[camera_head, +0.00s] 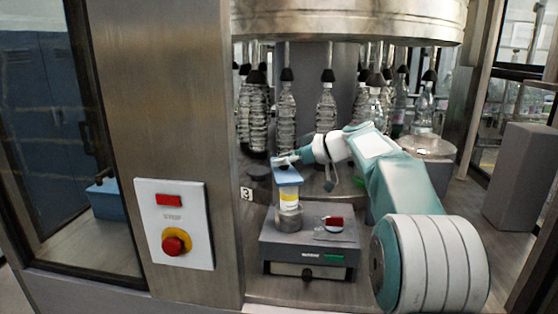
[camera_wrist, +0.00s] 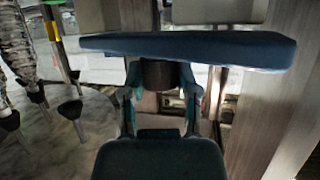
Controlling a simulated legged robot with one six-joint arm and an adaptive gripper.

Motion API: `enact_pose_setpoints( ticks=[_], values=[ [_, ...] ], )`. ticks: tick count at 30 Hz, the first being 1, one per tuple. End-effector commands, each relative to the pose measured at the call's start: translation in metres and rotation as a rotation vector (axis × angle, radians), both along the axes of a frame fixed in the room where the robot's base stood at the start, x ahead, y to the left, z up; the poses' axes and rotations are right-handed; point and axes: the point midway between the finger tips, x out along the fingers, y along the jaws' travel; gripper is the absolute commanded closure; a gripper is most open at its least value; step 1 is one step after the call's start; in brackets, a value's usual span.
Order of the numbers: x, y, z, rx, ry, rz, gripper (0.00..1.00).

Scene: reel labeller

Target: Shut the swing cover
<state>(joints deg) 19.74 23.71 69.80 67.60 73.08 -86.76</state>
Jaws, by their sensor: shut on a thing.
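The reel labeller (camera_head: 310,247) is a dark grey box with a red part and a green mark on its front. Above its left side is a blue panel (camera_head: 287,175), which I take as the swing cover, with a white and yellow piece below it and a grey round part (camera_head: 289,219) at the bottom. My gripper (camera_head: 287,160) is at the panel's upper edge. In the wrist view the blue panel (camera_wrist: 200,47) appears nearly edge-on, and my gripper (camera_wrist: 158,85) is closed around a dark round piece against it. The cover's hinge cannot be made out.
Several bottles (camera_head: 326,108) hang behind the labeller under a large metal drum (camera_head: 345,20). A steel post (camera_head: 165,100) with a red-button control plate (camera_head: 174,224) stands to the left. A grey box (camera_head: 520,178) is at the right.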

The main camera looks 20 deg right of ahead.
Motion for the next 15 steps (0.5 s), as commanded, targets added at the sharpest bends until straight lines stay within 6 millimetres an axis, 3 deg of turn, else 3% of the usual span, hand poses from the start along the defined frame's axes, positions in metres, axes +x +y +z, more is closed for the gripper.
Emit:
enact_pose_setpoints(
  ticks=[15],
  values=[
    [0.0009, -0.005, -0.0016, -0.002, 0.002, 0.052, 1.0]
  ],
)
